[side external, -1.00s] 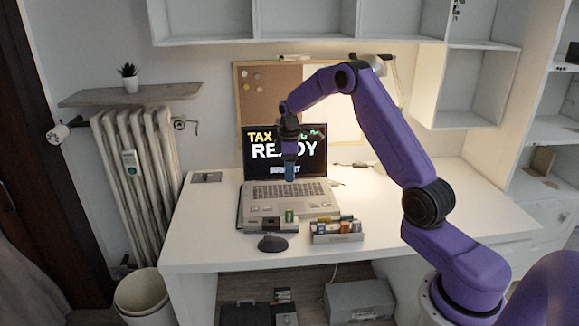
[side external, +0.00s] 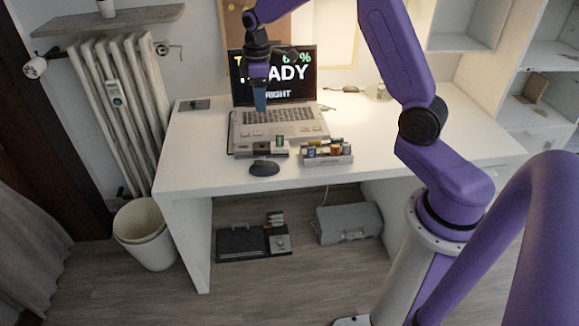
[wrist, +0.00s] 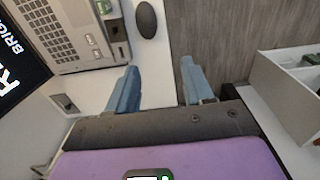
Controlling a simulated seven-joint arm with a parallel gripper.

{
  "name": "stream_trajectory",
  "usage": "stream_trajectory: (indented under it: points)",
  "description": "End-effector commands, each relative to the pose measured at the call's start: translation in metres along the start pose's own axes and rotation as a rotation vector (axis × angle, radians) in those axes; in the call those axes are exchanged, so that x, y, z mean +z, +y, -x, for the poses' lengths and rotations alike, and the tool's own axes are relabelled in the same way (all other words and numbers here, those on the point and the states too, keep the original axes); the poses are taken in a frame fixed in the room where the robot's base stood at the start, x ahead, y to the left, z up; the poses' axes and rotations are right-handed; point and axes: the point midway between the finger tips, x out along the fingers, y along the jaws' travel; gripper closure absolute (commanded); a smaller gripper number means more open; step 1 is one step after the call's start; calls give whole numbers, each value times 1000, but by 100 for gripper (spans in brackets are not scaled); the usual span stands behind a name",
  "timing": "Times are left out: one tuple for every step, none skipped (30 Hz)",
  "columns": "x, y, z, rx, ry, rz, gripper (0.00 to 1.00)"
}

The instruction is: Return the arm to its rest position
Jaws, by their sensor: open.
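My purple arm reaches over the white desk (side external: 195,155). My gripper (side external: 260,103), with blue-grey fingers, points down in front of the open laptop (side external: 285,121) and overlaps its screen and upper keyboard area in the side view. In the wrist view the two fingers of my gripper (wrist: 158,88) stand apart with nothing between them. The wrist view shows the laptop (wrist: 62,32) at upper left and wood floor beyond the desk edge. The exact height of the fingers above the desk cannot be told.
A dark mouse (side external: 265,168) lies near the front edge. A bin (side external: 146,236) is on the floor at left. The desk's left side is mostly clear.

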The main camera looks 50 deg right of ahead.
Motion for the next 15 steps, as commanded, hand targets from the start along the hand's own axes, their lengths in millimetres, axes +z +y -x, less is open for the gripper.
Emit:
stream_trajectory:
  points:
    - [-4, -21, 7, 2, 3, 19, 49]
    - [-6, -33, 10, 2, 3, 28, 49]
    - [-7, -49, 15, 2, 4, 38, 49]
    - [-8, -61, 18, 2, 5, 46, 49]
    - [-8, -73, 20, 2, 6, 54, 49]
    - [-7, -88, 24, 2, 6, 64, 49]
    - [-6, -100, 27, 2, 7, 74, 49]
    - [-5, -112, 29, 2, 8, 82, 49]
    - [-2, -127, 32, 1, 8, 91, 49]
    - [0, -139, 34, 1, 9, 101, 49]
    - [3, -150, 36, 1, 10, 109, 49]
    - [8, -164, 39, 1, 11, 119, 49]
    - [12, -175, 40, 1, 12, 128, 49]
    - [17, -186, 42, 0, 12, 137, 49]
    - [23, -199, 43, 0, 13, 147, 49]
